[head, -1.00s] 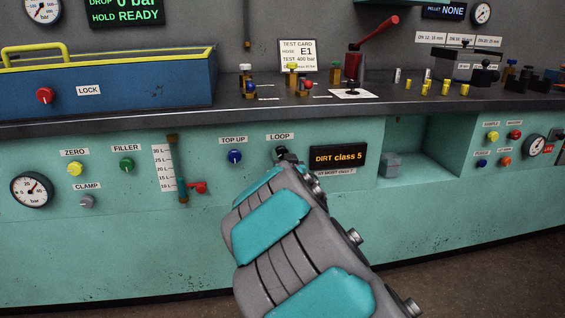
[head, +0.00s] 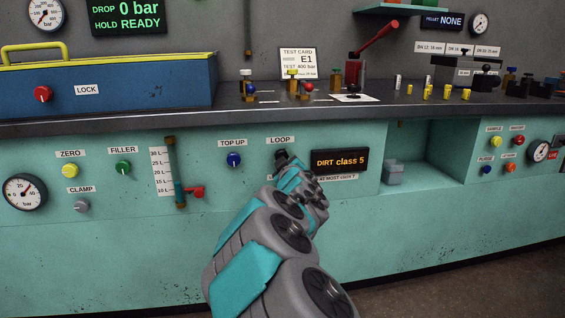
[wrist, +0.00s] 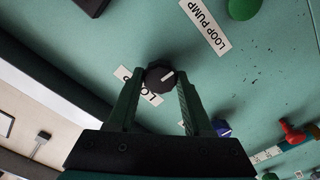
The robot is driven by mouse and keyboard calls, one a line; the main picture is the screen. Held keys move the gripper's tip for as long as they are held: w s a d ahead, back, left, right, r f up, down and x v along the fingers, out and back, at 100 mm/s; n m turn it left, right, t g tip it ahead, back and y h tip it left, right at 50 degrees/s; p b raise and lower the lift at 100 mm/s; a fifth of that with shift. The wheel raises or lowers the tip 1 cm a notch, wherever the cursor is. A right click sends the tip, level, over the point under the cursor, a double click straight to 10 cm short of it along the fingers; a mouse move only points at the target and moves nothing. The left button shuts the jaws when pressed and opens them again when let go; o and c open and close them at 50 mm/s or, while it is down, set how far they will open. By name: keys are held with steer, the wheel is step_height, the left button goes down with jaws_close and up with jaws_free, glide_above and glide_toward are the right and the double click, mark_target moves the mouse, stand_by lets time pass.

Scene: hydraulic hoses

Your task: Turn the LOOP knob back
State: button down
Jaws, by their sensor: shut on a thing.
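The LOOP knob is a black knob with a white pointer line (wrist: 160,76) on the teal panel in the wrist view. My gripper (wrist: 159,91) has one finger on each side of it and is shut on it. The pointer slants to the upper right in that view. In the head view my gripper (head: 282,158) reaches the panel just under the LOOP label (head: 280,140), and the arm and fingers hide most of the knob. The dirt display (head: 340,161) beside it reads "DIRT class 5", with a card below reading "AT MOST class 7".
The blue TOP UP knob (head: 234,159) is left of my gripper. A LOOP PUMP label (wrist: 206,26) and a green button (wrist: 243,8) show in the wrist view. A red tap (head: 195,192) sticks out farther left. An open recess (head: 430,168) lies to the right.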

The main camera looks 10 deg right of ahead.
steer(key=shift+n, duration=0.6)
steer(key=shift+c, duration=1.5)
jaws_free()
steer(key=s, duration=0.7)
steer(key=shift+s, duration=0.4)
